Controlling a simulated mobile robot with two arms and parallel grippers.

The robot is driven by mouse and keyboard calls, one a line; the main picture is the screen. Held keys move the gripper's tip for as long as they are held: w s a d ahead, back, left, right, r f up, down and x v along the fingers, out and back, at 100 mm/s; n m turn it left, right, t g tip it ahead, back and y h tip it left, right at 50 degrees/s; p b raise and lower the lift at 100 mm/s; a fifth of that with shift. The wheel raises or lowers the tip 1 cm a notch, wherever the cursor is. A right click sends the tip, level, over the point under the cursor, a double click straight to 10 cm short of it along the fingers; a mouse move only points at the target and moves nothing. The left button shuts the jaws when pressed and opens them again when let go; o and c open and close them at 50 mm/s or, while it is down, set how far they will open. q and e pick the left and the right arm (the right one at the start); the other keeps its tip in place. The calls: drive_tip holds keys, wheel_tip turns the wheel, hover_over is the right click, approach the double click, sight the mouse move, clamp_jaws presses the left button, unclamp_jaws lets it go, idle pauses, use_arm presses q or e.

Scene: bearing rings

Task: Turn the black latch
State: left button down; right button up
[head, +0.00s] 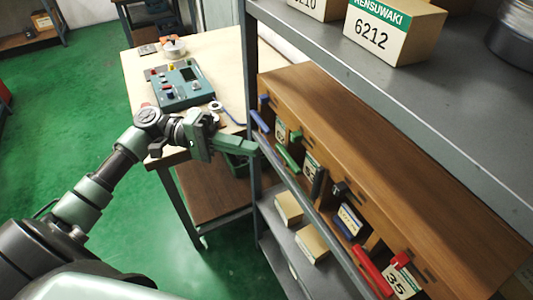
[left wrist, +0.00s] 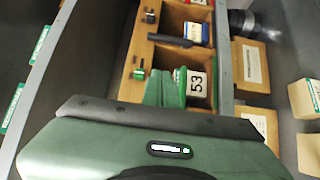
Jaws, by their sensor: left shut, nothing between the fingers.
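The black latch shows in the left wrist view as a dark bar (left wrist: 170,41) lying across the front of the wooden cabinet. In the head view the cabinet (head: 350,130) stands on the shelf, and a dark part by its middle compartments (head: 318,184) looks like the same latch. My left gripper (head: 252,148) is shut and empty, at the cabinet's far left end beside the shelf post. In the left wrist view its green fingertips (left wrist: 167,88) are just below the black bar, apart from it in the picture. My right gripper is not in view.
Blue (head: 260,121), green (head: 288,158) and red (head: 368,274) latches are on the same cabinet front. The grey shelf post (head: 250,90) stands close to my left gripper. Cardboard boxes (head: 289,207) sit on the lower shelf. A workbench (head: 215,55) holds a control box (head: 181,86).

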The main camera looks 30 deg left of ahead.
use_arm(q)
drive_tip(key=p, duration=0.3)
approach(318, 184)
drive_tip(key=w+d, duration=0.2)
drive_tip(key=w, duration=0.3)
drive_tip(key=shift+s+d+r+p, duration=0.15)
drive_tip(key=shift+s+d+p, duration=0.15)
drive_tip(key=shift+s+d, duration=0.15)
drive_tip(key=shift+s+d+r+p, duration=0.15)
drive_tip(key=shift+s+d+p, duration=0.2)
drive_tip(key=shift+d, duration=0.25)
drive_tip(key=shift+s+d+f, duration=0.1)
drive_tip(key=shift+s+d, duration=0.35)
drive_tip(key=shift+d+f, duration=0.1)
drive_tip(key=shift+w, duration=0.1)
